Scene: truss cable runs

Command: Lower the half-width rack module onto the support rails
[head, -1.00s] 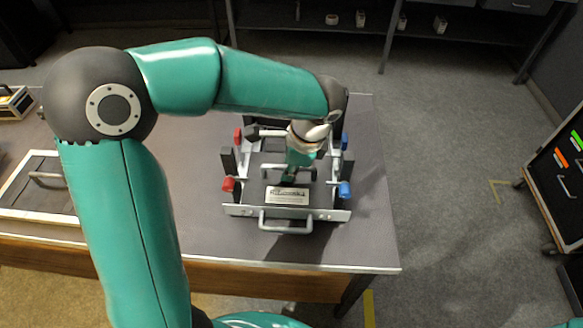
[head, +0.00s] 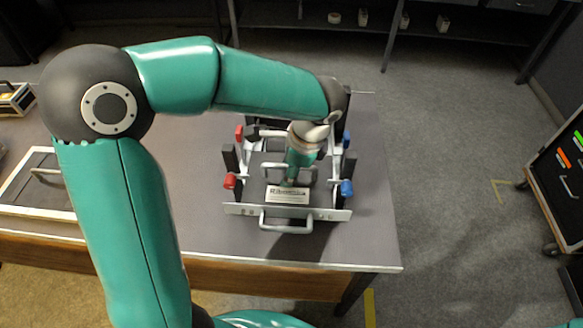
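The half-width rack module (head: 266,202) is a dark box with a pale label on top and a silver front panel with a handle. It sits between the silver support rails (head: 246,158), level to the eye; whether it touches them is hard to see. My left gripper (head: 289,183) comes down from above onto the module's top handle (head: 310,173). Its narrow fingers look closed on that handle, though the wrist partly hides them. The module's rear is hidden under my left arm. My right gripper is out of view.
Red-tipped posts (head: 230,181) flank the module on the left, blue-tipped ones (head: 346,187) on the right. The grey table (head: 215,225) is clear around the fixture. A flat panelled case (head: 40,195) lies at the left. A tool cart (head: 565,175) stands at far right.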

